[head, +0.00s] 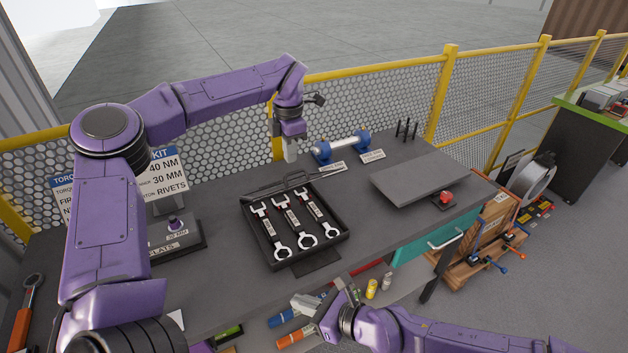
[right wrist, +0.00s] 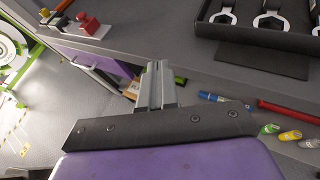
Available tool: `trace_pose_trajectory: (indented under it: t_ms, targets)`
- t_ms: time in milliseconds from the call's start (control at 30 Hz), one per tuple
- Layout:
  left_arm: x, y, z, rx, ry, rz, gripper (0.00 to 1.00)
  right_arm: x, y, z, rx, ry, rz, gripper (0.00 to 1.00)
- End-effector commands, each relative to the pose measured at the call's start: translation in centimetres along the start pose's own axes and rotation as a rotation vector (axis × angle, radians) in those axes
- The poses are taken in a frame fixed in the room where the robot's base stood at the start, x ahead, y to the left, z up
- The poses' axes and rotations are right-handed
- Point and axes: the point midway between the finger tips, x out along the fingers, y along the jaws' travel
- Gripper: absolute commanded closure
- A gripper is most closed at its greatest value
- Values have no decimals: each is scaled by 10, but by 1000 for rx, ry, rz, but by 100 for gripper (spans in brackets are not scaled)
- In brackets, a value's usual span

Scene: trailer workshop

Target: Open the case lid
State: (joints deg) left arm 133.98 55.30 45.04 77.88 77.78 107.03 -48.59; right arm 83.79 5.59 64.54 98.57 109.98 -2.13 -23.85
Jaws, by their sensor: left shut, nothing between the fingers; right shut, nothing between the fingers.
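The black case (head: 343,240) lies on the grey bench, with three labelled wrenches (head: 293,220) showing inside. A thin dark frame with a handle, seemingly the lid (head: 275,184), shows along its far edge, seen almost edge-on; its exact angle is hard to tell. In the right wrist view the near part of the case (right wrist: 262,38) shows at the upper right. My left gripper (head: 290,155) is shut and empty, pointing down beyond the case's far edge. My right gripper (head: 335,300) is low in front of the bench, apart from the case; its fingers (right wrist: 158,70) are shut and empty.
A blue-ended roller (head: 342,146) and upright black pegs (head: 406,128) stand behind the case. A grey plate (head: 420,180) and a red knob (head: 446,197) are to its right. A sign stand (head: 170,180) is at left. Markers (head: 290,338) lie below the front edge.

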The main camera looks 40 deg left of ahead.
Motion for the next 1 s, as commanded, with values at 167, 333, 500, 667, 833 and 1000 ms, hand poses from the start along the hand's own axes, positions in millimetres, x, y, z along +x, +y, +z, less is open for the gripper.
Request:
trace_pose_trajectory:
  t_ms: [167,333,500,667,833,1000]
  targets:
    - [0,0,0,0,0,0,100,-26,-102,96,85,-330,-312,100]
    - [0,0,0,0,0,0,100,-48,-142,111,67,-420,-501,100]
    - [0,0,0,0,0,0,100,-44,-148,118,13,-428,-530,100]
    - [0,0,0,0,0,0,100,-20,-162,129,14,-428,-529,100]
    - [0,0,0,0,0,0,100,10,-179,143,15,-427,-528,100]
    - [0,0,0,0,0,0,100,31,-193,158,15,-426,-527,100]
